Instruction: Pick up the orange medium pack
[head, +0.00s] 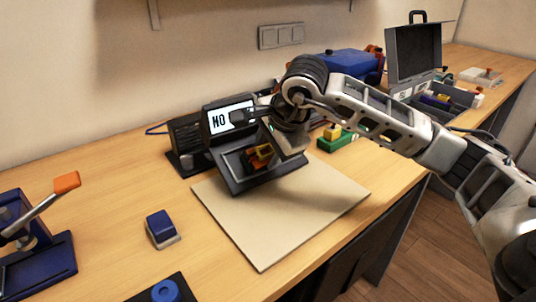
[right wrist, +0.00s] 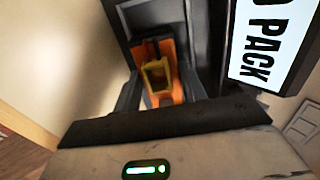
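The orange pack (head: 258,155) has a yellow part in its middle and sits at the black tilted tray (head: 283,183) of a device on the table. In the right wrist view the orange pack (right wrist: 176,88) lies between the two dark fingers of my right gripper (right wrist: 160,92). The fingers appear to touch it on both sides, and the gripper looks shut on it. In the head view my wrist partly hides the pack and the fingertips. The device's screen (head: 230,116) shows "NO" there, and "PACK" is readable in the wrist view (right wrist: 262,55). My left gripper is not in view.
A beige mat (head: 262,235) lies before the tray. A blue-and-grey block (head: 162,228) is left of it. A blue press with an orange handle (head: 66,182) stands at far left. A green block (head: 336,142), a blue case (head: 350,63) and an open grey case (head: 413,55) are behind my arm.

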